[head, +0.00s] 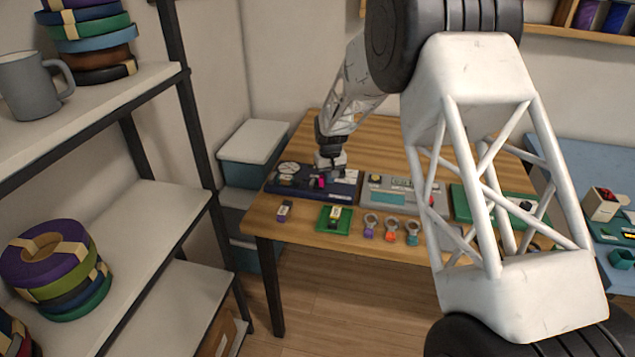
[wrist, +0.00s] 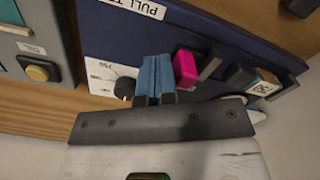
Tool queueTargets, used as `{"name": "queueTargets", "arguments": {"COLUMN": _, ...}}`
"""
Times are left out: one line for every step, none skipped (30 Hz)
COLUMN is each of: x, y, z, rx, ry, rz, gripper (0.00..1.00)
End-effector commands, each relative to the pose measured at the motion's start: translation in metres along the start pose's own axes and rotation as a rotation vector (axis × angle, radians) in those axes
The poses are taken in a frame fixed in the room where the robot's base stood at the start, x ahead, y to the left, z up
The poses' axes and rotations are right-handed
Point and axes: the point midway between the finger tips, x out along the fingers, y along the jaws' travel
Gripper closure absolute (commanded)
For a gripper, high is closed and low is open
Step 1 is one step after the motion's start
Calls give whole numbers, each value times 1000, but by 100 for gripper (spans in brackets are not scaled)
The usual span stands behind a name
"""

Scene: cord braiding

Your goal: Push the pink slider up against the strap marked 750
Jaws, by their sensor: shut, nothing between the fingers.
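The pink slider (wrist: 185,68) is a small bright block on the dark blue panel (wrist: 225,30). It also shows in the head view (head: 321,183), partly under my gripper. My gripper (wrist: 154,62) is shut and empty, its blue fingers pointing at the panel just left of the slider in the wrist view. I cannot tell whether they touch it. Right of the slider are a dark grey piece (wrist: 208,66) and a black block (wrist: 239,75). Further right is a pale tag (wrist: 263,87) with partly readable digits ending in 50; I cannot confirm it reads 750.
A white dial plate with a black knob (wrist: 124,88) lies left of my fingers. A grey panel (head: 377,190) stands right of the blue one on the wooden table (head: 290,226). A green pad (head: 334,226) and several ringed tools are in front. A shelf stands at left.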

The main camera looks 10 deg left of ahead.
Motion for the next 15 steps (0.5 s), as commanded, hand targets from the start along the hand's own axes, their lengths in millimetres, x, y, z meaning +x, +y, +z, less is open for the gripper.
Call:
{"name": "queueTargets", "arguments": {"x": 0, "y": -2, "z": -1, "rx": -1, "ry": 0, "rz": 0, "gripper": 100}}
{"name": "queueTargets", "arguments": {"x": 0, "y": -2, "z": -1, "rx": -1, "ry": 0, "rz": 0, "gripper": 100}}
{"name": "queueTargets", "arguments": {"x": 0, "y": -3, "z": -2, "rx": -1, "ry": 0, "rz": 0, "gripper": 100}}
{"name": "queueTargets", "arguments": {"x": 0, "y": -4, "z": -2, "rx": -1, "ry": 0, "rz": 0, "gripper": 100}}
{"name": "queueTargets", "arguments": {"x": 0, "y": -4, "z": -2, "rx": -1, "ry": 0, "rz": 0, "gripper": 100}}
{"name": "queueTargets", "arguments": {"x": 0, "y": -5, "z": -3, "rx": -1, "ry": 0, "rz": 0, "gripper": 100}}
{"name": "queueTargets", "arguments": {"x": 0, "y": -6, "z": -3, "rx": -1, "ry": 0, "rz": 0, "gripper": 100}}
{"name": "queueTargets", "arguments": {"x": 0, "y": -7, "z": -4, "rx": -1, "ry": 0, "rz": 0, "gripper": 100}}
{"name": "queueTargets", "arguments": {"x": 0, "y": -8, "z": -4, "rx": -1, "ry": 0, "rz": 0, "gripper": 100}}
{"name": "queueTargets", "arguments": {"x": 0, "y": -8, "z": -4, "rx": -2, "ry": 0, "rz": 0, "gripper": 100}}
{"name": "queueTargets", "arguments": {"x": 0, "y": -9, "z": -5, "rx": -2, "ry": 0, "rz": 0, "gripper": 100}}
{"name": "queueTargets", "arguments": {"x": 0, "y": -10, "z": -5, "rx": -2, "ry": 0, "rz": 0, "gripper": 100}}
{"name": "queueTargets", "arguments": {"x": 0, "y": -11, "z": -6, "rx": -2, "ry": 0, "rz": 0, "gripper": 100}}
{"name": "queueTargets", "arguments": {"x": 0, "y": -11, "z": -6, "rx": -2, "ry": 0, "rz": 0, "gripper": 100}}
{"name": "queueTargets", "arguments": {"x": 0, "y": -12, "z": -6, "rx": -2, "ry": 0, "rz": 0, "gripper": 100}}
